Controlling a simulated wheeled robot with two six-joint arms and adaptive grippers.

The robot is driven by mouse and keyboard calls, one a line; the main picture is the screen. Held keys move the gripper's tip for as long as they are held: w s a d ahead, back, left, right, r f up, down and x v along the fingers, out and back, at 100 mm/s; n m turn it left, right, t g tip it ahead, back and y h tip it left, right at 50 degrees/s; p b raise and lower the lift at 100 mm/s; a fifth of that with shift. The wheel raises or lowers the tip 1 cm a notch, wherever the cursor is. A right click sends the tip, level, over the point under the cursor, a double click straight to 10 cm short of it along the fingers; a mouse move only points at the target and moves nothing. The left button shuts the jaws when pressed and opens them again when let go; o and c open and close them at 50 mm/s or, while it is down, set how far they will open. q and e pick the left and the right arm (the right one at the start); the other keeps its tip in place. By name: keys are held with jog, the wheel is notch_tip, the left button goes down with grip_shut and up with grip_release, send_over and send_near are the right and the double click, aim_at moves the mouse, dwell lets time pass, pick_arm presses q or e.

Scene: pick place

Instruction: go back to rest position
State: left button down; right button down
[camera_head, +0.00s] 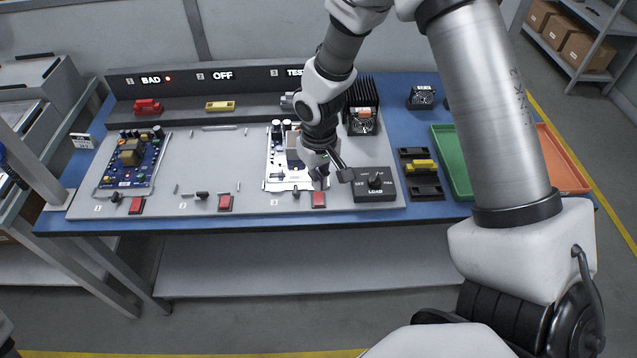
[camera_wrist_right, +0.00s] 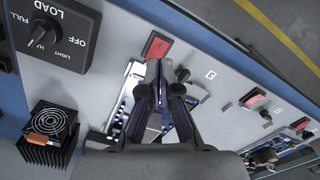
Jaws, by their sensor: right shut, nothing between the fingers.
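My right gripper (camera_head: 331,177) is shut and empty. It hangs over the front of station 3 on the grey test panel (camera_head: 215,165), close to the third red button (camera_head: 319,199). In the right wrist view the closed fingers (camera_wrist_right: 167,72) point toward that red button (camera_wrist_right: 157,45). Whether a fingertip touches the button cannot be told. A white circuit board (camera_head: 275,165) lies at station 3, partly hidden by my right wrist and gripper. My left gripper is not in view.
A black LOAD knob box (camera_head: 374,185) stands just right of the gripper, and a black fan heatsink (camera_head: 362,120) behind it. A blue board (camera_head: 133,160) lies at station 1. Green (camera_head: 448,150) and orange (camera_head: 560,165) trays lie on the right. Displays read BAD, OFF, TEST.

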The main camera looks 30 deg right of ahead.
jog(key=shift+r+p, duration=0.45)
jog(key=shift+r, duration=0.35)
jog(key=shift+f, duration=0.1)
